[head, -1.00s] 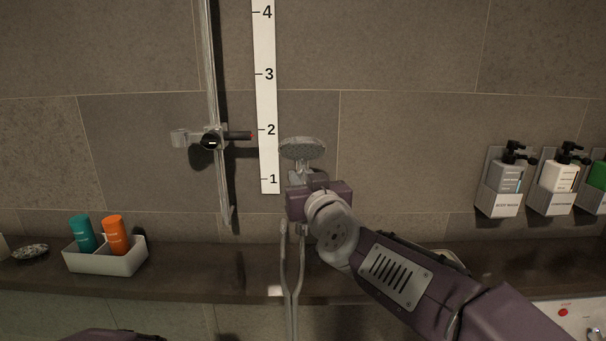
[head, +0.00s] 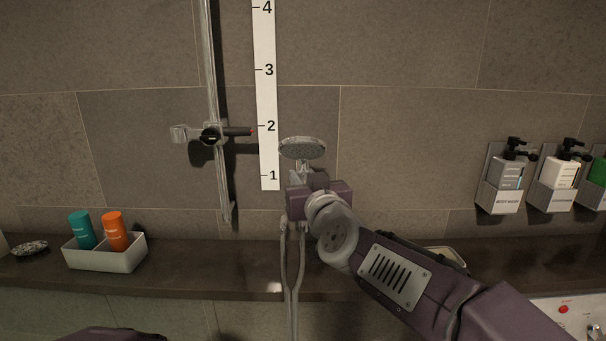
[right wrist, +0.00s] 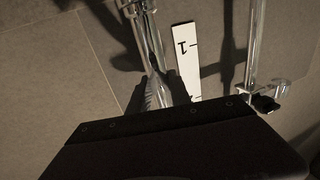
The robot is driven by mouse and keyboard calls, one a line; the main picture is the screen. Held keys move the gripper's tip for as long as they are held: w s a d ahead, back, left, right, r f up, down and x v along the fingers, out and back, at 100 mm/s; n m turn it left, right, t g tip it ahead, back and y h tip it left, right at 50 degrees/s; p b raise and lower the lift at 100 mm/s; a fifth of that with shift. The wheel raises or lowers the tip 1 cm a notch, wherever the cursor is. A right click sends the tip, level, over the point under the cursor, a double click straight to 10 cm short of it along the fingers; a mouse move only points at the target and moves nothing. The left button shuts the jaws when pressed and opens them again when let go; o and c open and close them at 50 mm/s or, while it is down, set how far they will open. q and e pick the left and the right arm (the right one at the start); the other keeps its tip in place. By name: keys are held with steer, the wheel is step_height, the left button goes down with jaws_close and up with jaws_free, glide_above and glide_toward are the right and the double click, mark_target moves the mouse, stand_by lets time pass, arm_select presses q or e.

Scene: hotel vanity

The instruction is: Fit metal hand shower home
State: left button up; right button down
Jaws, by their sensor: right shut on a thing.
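The metal hand shower (head: 302,149) stands upright with its round head up, in front of the wall right of the ruler strip. My right gripper (head: 307,184) is shut on its handle, which shows between the dark fingers in the right wrist view (right wrist: 150,85). The hose (head: 287,268) hangs below the gripper. The slider holder (head: 211,135) is on the vertical rail (head: 213,70), left of and slightly above the shower head. Its cradle (head: 179,134) points left and is empty. The shower is apart from it. My left gripper is out of view.
A numbered ruler strip (head: 265,100) is on the wall between rail and shower. A white caddy (head: 107,256) with a teal and an orange bottle stands on the dark shelf (head: 190,270). Soap dispensers (head: 505,180) hang at right. The wall around the holder is clear.

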steer(key=c, duration=1.1)
jaws_free()
steer(key=shift+f, duration=0.1)
steer(key=p+v, duration=0.2)
steer(key=v, duration=0.7)
steer(key=shift+s, duration=0.1)
